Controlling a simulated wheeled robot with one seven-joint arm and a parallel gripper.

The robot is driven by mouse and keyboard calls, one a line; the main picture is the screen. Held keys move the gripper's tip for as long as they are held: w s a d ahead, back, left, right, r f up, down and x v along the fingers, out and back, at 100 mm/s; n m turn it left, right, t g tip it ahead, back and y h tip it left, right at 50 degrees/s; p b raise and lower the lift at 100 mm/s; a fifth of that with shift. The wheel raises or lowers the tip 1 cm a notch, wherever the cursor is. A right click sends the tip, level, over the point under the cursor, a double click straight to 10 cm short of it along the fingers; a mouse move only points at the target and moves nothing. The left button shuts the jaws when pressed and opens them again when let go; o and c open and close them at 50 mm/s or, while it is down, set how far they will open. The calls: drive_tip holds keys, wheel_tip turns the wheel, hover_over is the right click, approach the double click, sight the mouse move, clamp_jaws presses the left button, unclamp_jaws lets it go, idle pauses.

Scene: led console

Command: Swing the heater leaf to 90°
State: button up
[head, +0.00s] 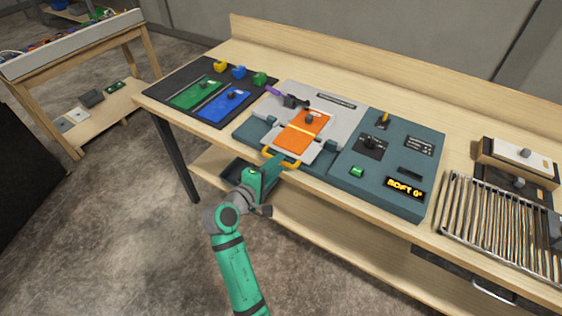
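The teal console (345,178) stands on the bench with a light grey plate on top. An orange panel (301,131) lies flat on the grey leaf (283,147) at its front, crossed by a thin yellow line. A yellow-orange handle (294,163) sticks out from the leaf's front edge. A small display (405,189) seems to read "SOFT 0°". My gripper (275,163) is at the left part of the handle, coming from the front. Its fingers are too small and overlapped to show whether they are closed on the handle.
A purple-handled tool (275,92) lies behind the orange panel. Left is a black mat (162,89) with green and blue panels and several coloured knobs. A green button (357,171) and dark dial (370,144) sit right of the panel. A slatted rack (500,222) fills the bench's right.

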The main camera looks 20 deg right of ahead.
drive_tip(key=shift+x, duration=1.35)
clamp_jaws()
drive_tip(key=shift+d+r, duration=0.1)
drive_tip(key=shift+r, duration=0.05)
